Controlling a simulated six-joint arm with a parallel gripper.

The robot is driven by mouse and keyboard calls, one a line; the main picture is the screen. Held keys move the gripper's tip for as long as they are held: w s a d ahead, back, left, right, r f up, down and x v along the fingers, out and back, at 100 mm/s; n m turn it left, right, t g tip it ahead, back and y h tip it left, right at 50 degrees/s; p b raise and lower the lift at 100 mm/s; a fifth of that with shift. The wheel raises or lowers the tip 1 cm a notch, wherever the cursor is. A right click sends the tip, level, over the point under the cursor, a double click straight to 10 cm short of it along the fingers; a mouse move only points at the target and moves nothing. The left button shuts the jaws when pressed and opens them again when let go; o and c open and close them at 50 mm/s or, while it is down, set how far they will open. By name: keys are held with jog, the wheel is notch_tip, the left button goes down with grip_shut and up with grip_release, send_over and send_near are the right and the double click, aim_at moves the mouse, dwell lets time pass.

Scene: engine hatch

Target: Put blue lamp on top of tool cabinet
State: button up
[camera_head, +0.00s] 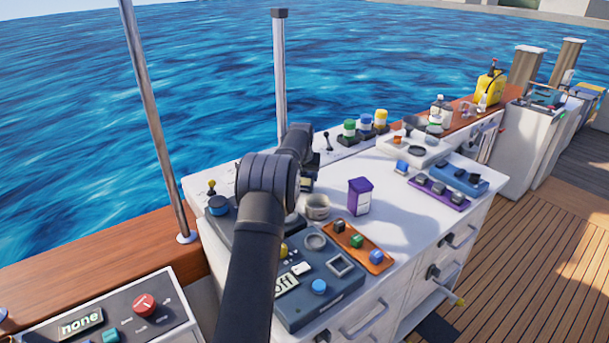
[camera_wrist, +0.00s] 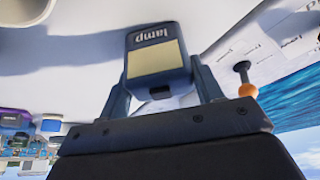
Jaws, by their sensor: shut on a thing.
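The blue lamp (camera_wrist: 154,64), a small dark-blue block with a pale yellow face and the label "lamp", is between the two fingers of my gripper (camera_wrist: 162,85) in the wrist view. My gripper is shut on it. In the head view my gripper (camera_head: 310,165) is over the back of the white counter, and the lamp is mostly hidden by it. Whether the lamp touches the surface is hard to tell. A white cabinet with drawers and handles (camera_head: 385,290) forms the front of the counter; I see no readable label saying tool cabinet.
A purple box (camera_head: 360,196) and a grey round cup (camera_head: 317,206) stand close to my gripper. An orange tray (camera_head: 362,246) of coloured blocks and a blue panel (camera_head: 318,300) lie in front. Green, blue and yellow buttons line the back ledge. Some counter is clear right of the purple box.

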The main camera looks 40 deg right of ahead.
jog(key=o, duration=1.1)
jog(key=shift+r, duration=0.35)
jog(key=v, duration=1.1)
jog(key=shift+s+a+r, duration=0.15)
jog(key=shift+r, duration=0.1)
jog(key=shift+f, duration=0.1)
jog(key=x, duration=1.2)
jog(key=shift+f, duration=0.3)
notch_tip(320, 180, up, 3)
jog(key=shift+r, duration=0.55)
